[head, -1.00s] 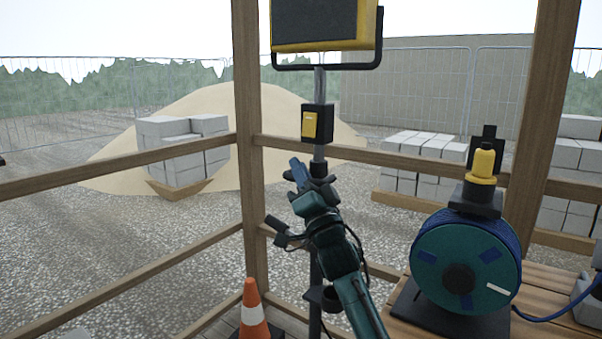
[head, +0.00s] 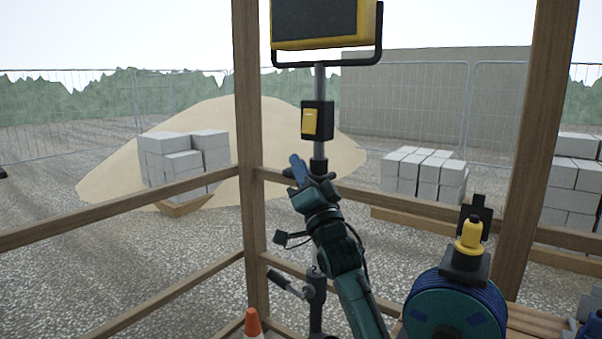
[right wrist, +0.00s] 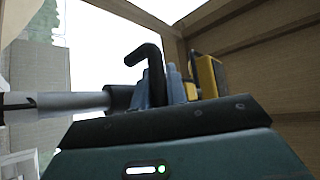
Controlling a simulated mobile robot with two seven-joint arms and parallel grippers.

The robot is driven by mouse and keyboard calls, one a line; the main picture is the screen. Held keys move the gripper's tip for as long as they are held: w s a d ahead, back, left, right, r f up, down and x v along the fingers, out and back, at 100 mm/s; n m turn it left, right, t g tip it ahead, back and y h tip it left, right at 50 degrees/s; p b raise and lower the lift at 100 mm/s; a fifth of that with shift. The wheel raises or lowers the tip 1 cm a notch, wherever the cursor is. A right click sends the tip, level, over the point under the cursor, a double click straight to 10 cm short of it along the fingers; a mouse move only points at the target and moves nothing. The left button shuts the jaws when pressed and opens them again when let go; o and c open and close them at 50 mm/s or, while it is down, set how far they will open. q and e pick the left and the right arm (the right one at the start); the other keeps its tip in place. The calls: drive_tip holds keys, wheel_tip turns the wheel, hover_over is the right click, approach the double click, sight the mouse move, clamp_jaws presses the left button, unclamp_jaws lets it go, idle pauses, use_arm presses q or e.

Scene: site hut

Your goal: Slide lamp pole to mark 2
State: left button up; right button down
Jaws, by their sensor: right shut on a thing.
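The lamp pole (head: 319,92) is a thin grey upright tube with a yellow-edged floodlight (head: 318,22) on top, cut off by the frame. A black box with a yellow front (head: 316,120) is on the pole under the lamp. My right gripper (head: 312,172) is shut on the lamp pole at a dark collar just below this box. In the right wrist view the blue fingers (right wrist: 165,86) close at the collar beside a bent black handle (right wrist: 150,62); the pole (right wrist: 60,102) runs left. A dark clamp (head: 316,288) sits lower down. No mark numbers are readable. My left gripper is not in view.
A wooden post (head: 247,150) and rails (head: 130,203) stand close behind the pole. A cable drum (head: 455,305) with a yellow-topped fitting (head: 469,236) stands on a slatted bench at right. An orange cone (head: 253,324) is low in front. Blocks and sand lie beyond the rails.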

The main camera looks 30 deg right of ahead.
drive_tip(key=shift+r, duration=0.2)
drive_tip(key=c, duration=1.7)
unclamp_jaws()
drive_tip(key=shift+s+f, duration=0.1)
drive_tip(key=shift+f, duration=0.1)
use_arm(q)
drive_tip(key=b, duration=0.1)
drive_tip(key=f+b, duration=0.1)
drive_tip(key=b, duration=0.1)
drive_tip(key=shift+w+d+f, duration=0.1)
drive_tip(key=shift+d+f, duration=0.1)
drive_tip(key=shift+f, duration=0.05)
use_arm(e)
drive_tip(key=v, duration=1.3)
drive_tip(key=shift+r, duration=0.1)
